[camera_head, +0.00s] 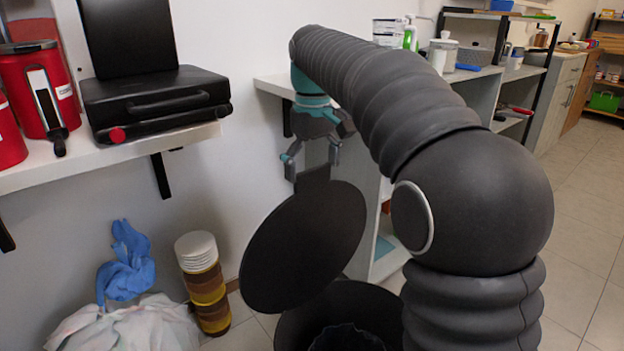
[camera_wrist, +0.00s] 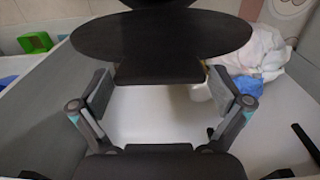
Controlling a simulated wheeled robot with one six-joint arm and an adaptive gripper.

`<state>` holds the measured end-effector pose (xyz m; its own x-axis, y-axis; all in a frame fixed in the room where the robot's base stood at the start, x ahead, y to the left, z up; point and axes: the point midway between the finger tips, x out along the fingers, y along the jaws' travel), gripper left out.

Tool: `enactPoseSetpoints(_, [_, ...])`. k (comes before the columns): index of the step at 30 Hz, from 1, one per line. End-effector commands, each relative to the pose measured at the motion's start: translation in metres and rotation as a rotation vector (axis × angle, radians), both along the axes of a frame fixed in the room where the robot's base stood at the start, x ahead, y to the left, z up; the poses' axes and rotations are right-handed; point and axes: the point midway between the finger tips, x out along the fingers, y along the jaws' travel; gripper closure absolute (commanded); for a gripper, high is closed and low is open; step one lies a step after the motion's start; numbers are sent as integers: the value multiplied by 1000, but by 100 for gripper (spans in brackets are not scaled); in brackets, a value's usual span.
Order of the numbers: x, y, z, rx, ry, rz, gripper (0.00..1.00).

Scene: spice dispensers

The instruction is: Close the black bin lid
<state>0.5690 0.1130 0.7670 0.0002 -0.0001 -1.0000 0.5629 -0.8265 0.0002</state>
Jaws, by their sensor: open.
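The black bin (camera_head: 375,305) stands on the floor at the bottom middle of the head view, with its mouth uncovered and a dark liner inside. Its round black lid (camera_head: 303,250) is raised and tilted above the mouth, with a flat tab (camera_head: 313,180) at its upper edge. My gripper (camera_head: 312,170) is open at this tab. In the wrist view, the lid (camera_wrist: 160,35) lies ahead and its tab (camera_wrist: 160,72) sits between the spread fingers of my gripper (camera_wrist: 160,92), with gaps on both sides. My arm hides the bin's right side.
A wall shelf (camera_head: 100,160) with a black case (camera_head: 155,103) and red canisters (camera_head: 38,90) is at the left. Stacked cups (camera_head: 203,280) and a white bag (camera_head: 125,325) with a blue cloth (camera_head: 127,265) are left of the bin. A shelf unit (camera_head: 480,95) stands behind; open floor is at the right.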

Motion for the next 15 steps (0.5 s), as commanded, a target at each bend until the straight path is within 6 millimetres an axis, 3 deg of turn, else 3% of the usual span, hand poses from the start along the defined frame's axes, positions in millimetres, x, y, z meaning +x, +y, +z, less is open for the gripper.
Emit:
enactPoseSetpoints(4, [0, 0, -11, 0, 0, 0, 0])
enactPoseSetpoints(14, [0, 0, -13, 0, 0, 0, 0])
enactPoseSetpoints(15, [0, 0, -13, 0, 0, 0, 10])
